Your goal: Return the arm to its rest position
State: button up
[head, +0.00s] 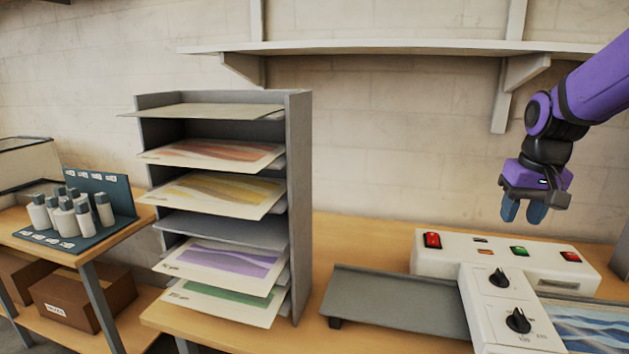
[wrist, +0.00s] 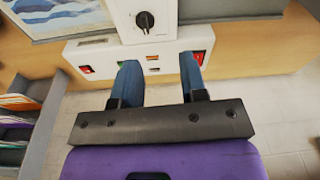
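My gripper (head: 523,210) hangs in the air at the upper right of the head view, above the back of the white laminator (head: 447,258), and points down. Its two blue fingers stand apart with nothing between them; the wrist view shows the same empty gap (wrist: 160,78). My purple arm comes in from the right edge. The laminator also shows in the wrist view (wrist: 110,58), beyond the fingertips, with a black knob and red and green buttons. The gripper appears clear of it.
A grey rack (head: 299,190) with several colored prints stands left of the laminator. A grey tray (head: 395,298) lies between them. A wall shelf (head: 390,47) runs above. A blue patterned print (head: 590,328) lies at the lower right. Bottles stand on a dark stand (head: 98,184) at left.

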jog(key=s+a+r+n+t, duration=0.1)
jog(key=s+a, duration=0.3)
jog(key=s, duration=0.6)
jog(key=s+a+r+n+t, duration=0.1)
jog(key=s+a+r, duration=0.3)
jog(key=s, duration=0.6)
jog(key=shift+s+t, duration=0.15)
jog(key=shift+t, duration=0.75)
